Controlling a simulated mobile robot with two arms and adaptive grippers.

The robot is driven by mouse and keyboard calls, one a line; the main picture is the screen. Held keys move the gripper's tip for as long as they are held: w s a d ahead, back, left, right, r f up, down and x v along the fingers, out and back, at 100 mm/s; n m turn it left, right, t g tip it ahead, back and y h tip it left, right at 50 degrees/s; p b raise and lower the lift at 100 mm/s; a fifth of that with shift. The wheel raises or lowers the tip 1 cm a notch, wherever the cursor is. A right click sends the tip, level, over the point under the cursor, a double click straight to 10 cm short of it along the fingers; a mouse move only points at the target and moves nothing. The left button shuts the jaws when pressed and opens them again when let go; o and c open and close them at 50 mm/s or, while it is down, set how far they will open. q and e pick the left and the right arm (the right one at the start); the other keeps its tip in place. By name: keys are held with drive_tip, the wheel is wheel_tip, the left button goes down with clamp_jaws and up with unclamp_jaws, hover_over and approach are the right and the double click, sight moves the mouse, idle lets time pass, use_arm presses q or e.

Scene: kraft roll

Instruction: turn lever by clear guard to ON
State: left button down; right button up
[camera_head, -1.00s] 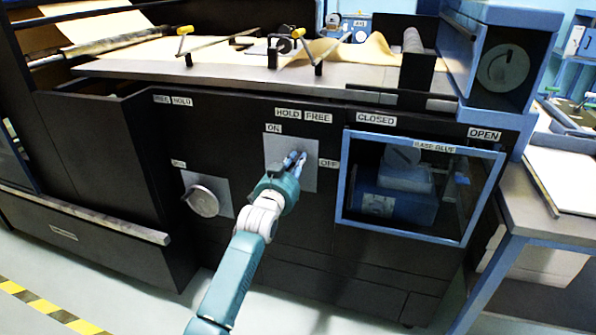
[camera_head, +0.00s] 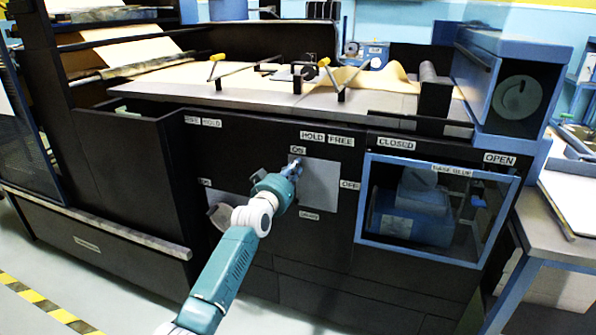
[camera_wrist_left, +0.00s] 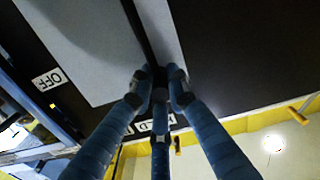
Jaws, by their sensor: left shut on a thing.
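The lever's light grey plate (camera_head: 318,187) is on the dark machine front, left of the clear guard (camera_head: 412,262) in its blue frame. The ON label (camera_head: 298,150) is above the plate and the OFF label (camera_head: 349,185) is at its right. My left gripper (camera_head: 295,168) is shut on the lever at the upper left of the plate, just below ON. The gripper hides most of the lever in the head view. In the left wrist view, the blue fingers (camera_wrist_left: 158,88) close around the end of a thin dark bar, the lever (camera_wrist_left: 138,30).
A round grey knob (camera_head: 216,214) on another plate sits left of my arm, partly hidden by it. CLOSED (camera_head: 396,143) and OPEN (camera_head: 499,158) labels are above the guard. A blue-legged table (camera_head: 545,228) stands at the right. The floor in front is clear.

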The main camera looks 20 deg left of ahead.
use_arm(q)
drive_tip(key=shift+a+r, duration=0.3)
drive_tip(key=shift+r, duration=0.05)
drive_tip(key=c, duration=1.8)
unclamp_jaws()
drive_tip(key=shift+o, duration=0.6)
drive_tip(key=shift+f, duration=0.3)
drive_tip(key=s, duration=1.2)
drive_tip(key=shift+a, duration=0.25)
